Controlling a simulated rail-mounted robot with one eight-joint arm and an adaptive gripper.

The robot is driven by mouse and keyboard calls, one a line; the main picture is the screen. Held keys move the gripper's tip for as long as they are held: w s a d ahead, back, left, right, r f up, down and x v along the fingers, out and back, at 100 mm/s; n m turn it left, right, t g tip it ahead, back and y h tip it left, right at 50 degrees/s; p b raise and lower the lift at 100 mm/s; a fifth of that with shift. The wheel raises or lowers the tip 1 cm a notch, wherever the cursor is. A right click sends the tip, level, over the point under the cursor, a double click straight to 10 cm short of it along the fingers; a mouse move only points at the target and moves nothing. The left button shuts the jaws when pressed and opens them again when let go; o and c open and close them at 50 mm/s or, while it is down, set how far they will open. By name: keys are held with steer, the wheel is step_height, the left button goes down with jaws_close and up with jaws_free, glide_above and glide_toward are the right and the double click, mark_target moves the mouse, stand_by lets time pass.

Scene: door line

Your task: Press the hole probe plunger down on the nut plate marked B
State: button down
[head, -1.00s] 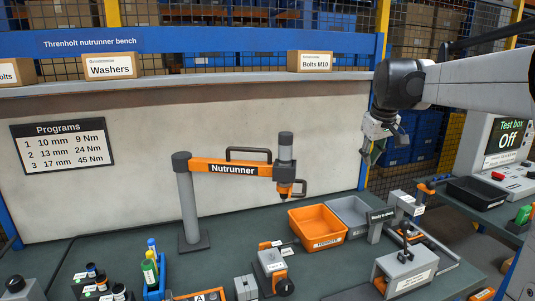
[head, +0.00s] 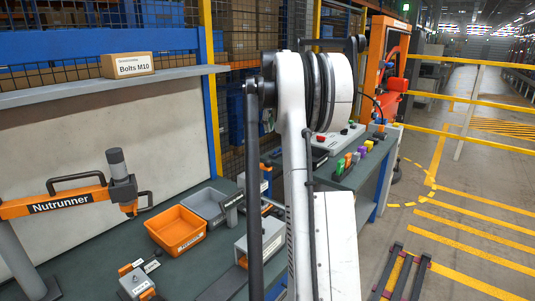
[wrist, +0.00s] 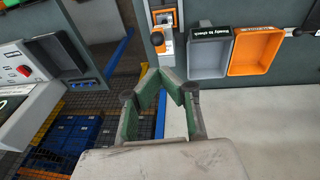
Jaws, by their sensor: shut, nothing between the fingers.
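My gripper (wrist: 167,84) shows in the wrist view with its green-padded fingers drawn together and nothing between them. It is over the edge of the bench, short of the trays. In the head view my arm hides the gripper. I cannot make out a hole probe plunger or a plate marked B in either current view. A grey block fixture (head: 258,243) on the bench is partly hidden behind my arm. A smaller grey and orange fixture (head: 137,283) stands at the bottom, its label too small to read.
An orange tray (head: 176,231) and a grey tray (head: 207,207) stand side by side; the grey one's label reads "Ready to check" (wrist: 211,33). The Nutrunner arm (head: 65,200) spans the left. An orange-handled device (wrist: 158,41) is near my fingers.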

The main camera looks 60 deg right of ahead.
mark_target(269, 162)
steer(key=shift+s+d+f, duration=0.1)
steer(key=shift+d, duration=0.25)
steer(key=p+x, duration=0.1)
steer(key=x, duration=1.3)
steer(key=shift+s, duration=0.1)
steer(key=x, duration=0.1)
steer(key=b+x, duration=0.1)
steer(key=x, duration=0.1)
steer(key=b+x, duration=0.1)
steer(key=shift+s+a+f, duration=0.3)
steer(key=shift+s+f, duration=0.05)
steer(key=shift+f, duration=0.1)
